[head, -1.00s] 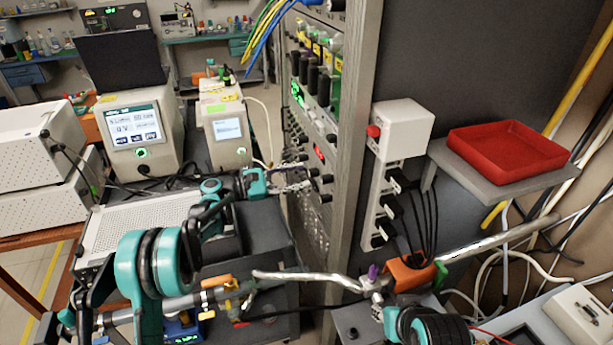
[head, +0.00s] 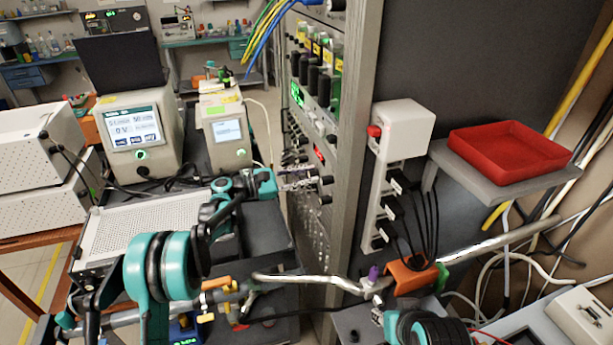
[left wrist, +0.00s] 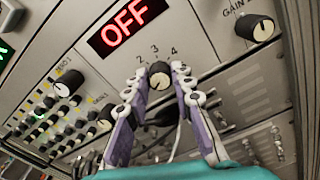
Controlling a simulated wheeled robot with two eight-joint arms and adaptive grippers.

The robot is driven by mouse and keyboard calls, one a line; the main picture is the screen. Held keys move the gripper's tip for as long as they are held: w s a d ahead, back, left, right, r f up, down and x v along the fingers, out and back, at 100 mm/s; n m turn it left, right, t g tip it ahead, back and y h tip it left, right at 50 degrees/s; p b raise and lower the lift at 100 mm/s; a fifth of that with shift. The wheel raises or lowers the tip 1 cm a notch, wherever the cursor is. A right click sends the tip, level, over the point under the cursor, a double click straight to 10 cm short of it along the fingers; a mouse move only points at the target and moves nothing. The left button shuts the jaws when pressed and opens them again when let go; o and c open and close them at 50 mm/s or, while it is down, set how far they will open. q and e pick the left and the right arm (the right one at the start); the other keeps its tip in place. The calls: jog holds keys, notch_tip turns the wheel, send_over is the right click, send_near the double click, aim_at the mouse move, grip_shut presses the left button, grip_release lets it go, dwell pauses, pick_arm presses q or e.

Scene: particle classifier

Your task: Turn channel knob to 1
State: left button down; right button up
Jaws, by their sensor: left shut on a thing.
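The channel knob (left wrist: 160,80) is a small dark dial with a pale face on the grey rack panel, with the numbers 2, 3 and 4 printed around it. Which number its mark points to is not clear. My left gripper (left wrist: 159,72) has its purple fingers on both sides of this knob, shut on it. In the head view the left gripper (head: 318,181) reaches the rack front from the left, and the knob is too small to make out there. My right gripper is not in view; only part of my right arm shows at the bottom.
A red OFF display (left wrist: 130,22) sits just above the knob. A gain knob (left wrist: 255,28) is to the right and several small knobs are to the left. In the head view, a red tray (head: 510,152) rests on a shelf right of the rack (head: 350,150).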

pick_arm(q)
jog(key=shift+m, duration=0.4)
jog(key=shift+m+p, duration=0.35)
jog(key=shift+m, duration=3.65)
jog(key=shift+f, duration=0.1)
jog(key=c, duration=1.3)
grip_release()
jog(key=v, duration=1.2)
